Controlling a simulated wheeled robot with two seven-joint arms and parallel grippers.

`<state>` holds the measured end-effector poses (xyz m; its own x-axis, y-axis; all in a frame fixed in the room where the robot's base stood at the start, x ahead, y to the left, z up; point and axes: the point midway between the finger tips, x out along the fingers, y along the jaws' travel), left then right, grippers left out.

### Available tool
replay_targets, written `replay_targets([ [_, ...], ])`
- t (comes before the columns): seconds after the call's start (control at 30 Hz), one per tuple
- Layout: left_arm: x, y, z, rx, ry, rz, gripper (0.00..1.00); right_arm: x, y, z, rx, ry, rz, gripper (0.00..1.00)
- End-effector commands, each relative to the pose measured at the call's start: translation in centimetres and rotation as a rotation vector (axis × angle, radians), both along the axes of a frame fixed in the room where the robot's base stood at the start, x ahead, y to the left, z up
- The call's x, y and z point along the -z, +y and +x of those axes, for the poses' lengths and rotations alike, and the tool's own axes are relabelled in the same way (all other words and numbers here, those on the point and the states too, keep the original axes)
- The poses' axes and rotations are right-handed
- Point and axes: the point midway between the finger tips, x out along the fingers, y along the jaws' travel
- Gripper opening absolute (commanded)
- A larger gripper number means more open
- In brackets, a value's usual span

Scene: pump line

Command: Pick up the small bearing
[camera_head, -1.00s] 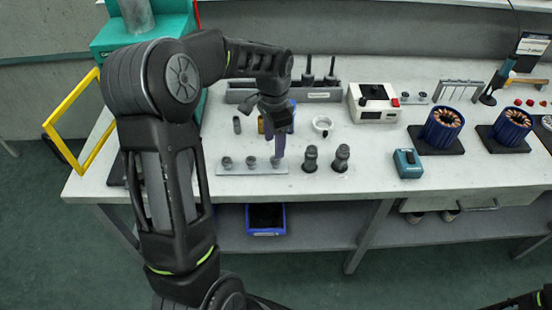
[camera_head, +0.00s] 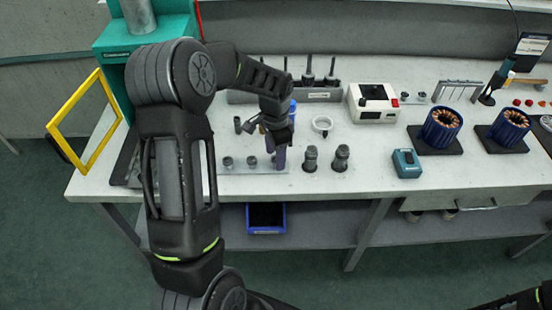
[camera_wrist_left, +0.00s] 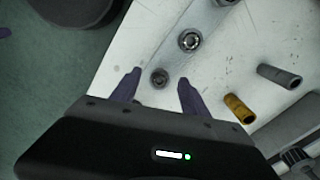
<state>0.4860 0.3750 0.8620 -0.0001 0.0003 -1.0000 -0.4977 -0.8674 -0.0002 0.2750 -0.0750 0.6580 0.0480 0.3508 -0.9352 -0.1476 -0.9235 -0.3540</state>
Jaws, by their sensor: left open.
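A small bearing (camera_wrist_left: 158,78), a dark ring with a grey centre, sits at the end of a pale grey strip plate (camera_wrist_left: 152,57) in the left wrist view. A larger bearing (camera_wrist_left: 190,40) sits further along the strip, with part of another at the top edge. My left gripper (camera_wrist_left: 160,76) is open, its two purple fingers either side of the small bearing in that view; contact cannot be told. In the head view the left gripper (camera_head: 281,158) is over the right end of the strip plate (camera_head: 240,171) and largely hides the bearing there. The right gripper is out of view.
Two dark grey fittings (camera_head: 310,159) stand just right of my gripper. The bench front between the fittings and the teal box (camera_head: 407,163) is clear.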

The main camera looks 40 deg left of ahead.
Motion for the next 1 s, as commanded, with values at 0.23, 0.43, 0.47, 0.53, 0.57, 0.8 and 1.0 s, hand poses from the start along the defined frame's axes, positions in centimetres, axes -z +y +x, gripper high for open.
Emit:
replay_targets([
  [0.23,-0.02,0.00,0.01,0.000,0.000,0.000,0.53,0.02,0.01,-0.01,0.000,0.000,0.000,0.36],
  [0.43,-0.03,0.00,0.01,0.000,0.000,0.000,0.51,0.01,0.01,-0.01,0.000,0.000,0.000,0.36],
  [0.47,-0.04,0.00,0.01,0.000,0.000,0.000,0.48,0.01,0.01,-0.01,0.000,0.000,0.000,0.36],
  [0.53,-0.04,-0.01,0.02,0.000,0.000,0.000,0.42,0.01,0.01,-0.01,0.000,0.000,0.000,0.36],
  [0.57,-0.04,-0.01,0.02,0.000,0.000,0.000,0.40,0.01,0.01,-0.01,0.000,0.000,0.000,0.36],
  [0.8,-0.03,-0.01,0.02,0.000,0.000,0.000,0.20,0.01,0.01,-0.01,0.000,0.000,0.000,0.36],
  [1.0,-0.04,-0.01,0.02,0.000,0.000,0.000,0.05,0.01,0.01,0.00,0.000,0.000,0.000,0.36],
])
